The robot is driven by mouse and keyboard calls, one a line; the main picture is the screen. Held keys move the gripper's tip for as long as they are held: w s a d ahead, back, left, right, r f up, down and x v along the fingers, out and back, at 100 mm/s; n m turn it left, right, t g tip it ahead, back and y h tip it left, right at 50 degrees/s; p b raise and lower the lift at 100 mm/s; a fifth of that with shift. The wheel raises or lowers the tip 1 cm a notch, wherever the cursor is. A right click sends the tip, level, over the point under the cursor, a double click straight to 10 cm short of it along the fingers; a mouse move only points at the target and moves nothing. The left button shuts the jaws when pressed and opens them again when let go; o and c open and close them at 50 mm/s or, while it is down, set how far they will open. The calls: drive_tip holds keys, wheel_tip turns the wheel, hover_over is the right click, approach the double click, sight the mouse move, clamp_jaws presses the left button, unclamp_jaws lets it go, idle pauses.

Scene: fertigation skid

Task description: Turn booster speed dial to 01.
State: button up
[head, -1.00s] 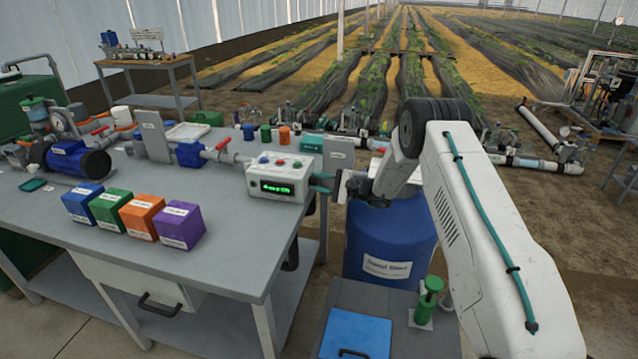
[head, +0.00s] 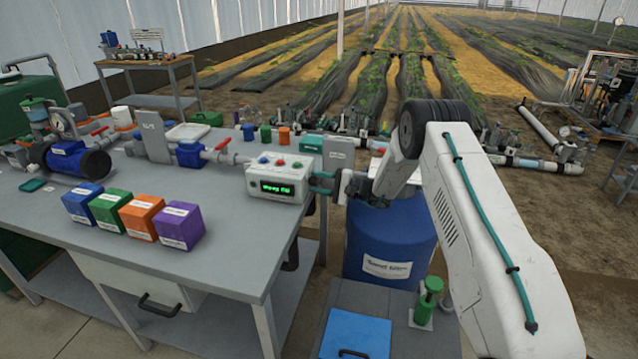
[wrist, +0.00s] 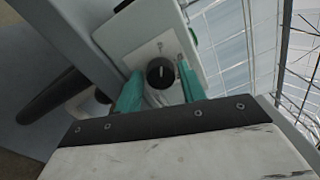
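The booster control box (head: 281,178) is white, with colored buttons on top and a lit green display (head: 276,188) too blurred to read surely. In the wrist view a round black dial (wrist: 160,72) with a pale pointer mark sits on a white plate on the box's side (wrist: 150,48). My gripper (wrist: 159,88) has two teal fingers, spread apart, one on each side of the dial; gaps show between the fingers and the dial. In the head view my gripper (head: 322,183) is at the right side of the box, and the dial is hidden there.
Blue, green, orange and purple boxes (head: 178,226) stand at the front of the grey bench (head: 225,255). A blue pump (head: 75,160) and red-handled valves are behind. A blue barrel (head: 390,235) stands below my arm. Bare bench top lies left of the control box.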

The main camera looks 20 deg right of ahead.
drive_tip(key=shift+o, duration=0.5)
drive_tip(key=v, duration=0.7)
drive_tip(key=shift+s+d, duration=0.25)
drive_tip(key=shift+d, duration=0.05)
